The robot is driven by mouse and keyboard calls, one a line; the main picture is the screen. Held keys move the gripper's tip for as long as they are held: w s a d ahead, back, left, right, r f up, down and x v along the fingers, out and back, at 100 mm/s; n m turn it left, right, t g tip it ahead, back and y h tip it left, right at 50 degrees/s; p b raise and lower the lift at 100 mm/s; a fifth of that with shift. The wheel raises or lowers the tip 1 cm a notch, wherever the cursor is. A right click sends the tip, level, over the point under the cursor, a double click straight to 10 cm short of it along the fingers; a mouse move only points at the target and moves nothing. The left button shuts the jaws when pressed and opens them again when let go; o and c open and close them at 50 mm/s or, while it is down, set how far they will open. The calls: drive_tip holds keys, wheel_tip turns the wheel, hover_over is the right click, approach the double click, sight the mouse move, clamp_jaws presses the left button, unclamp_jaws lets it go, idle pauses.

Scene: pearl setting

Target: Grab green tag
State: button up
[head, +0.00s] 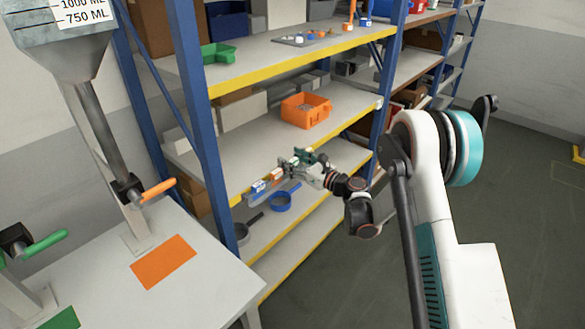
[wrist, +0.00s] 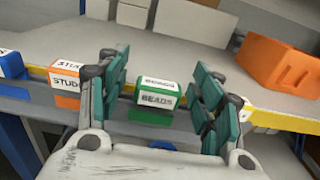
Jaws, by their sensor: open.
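The green tag (wrist: 157,98) is a small green block with white "BEADS" labels, at the front edge of a shelf. In the wrist view it sits between the two teal fingers of my gripper (wrist: 160,92), which is open with a gap on each side of the tag. In the head view my gripper (head: 303,163) reaches the shelf's front edge from the right, and the green tag is hard to make out there. An orange tag (wrist: 67,82) lettered "STUD" and a blue tag (wrist: 10,65) stand to the left along the same edge.
An orange bin (head: 305,110) stands on the shelf (head: 235,145), right of the gripper in the wrist view. White boxes (wrist: 133,13) lie further back. A blue upright (head: 198,110) is at the shelf's left. Blue and dark pans (head: 283,201) are on the shelf below.

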drive_tip(key=c, duration=0.9)
drive_tip(key=shift+r, duration=0.1)
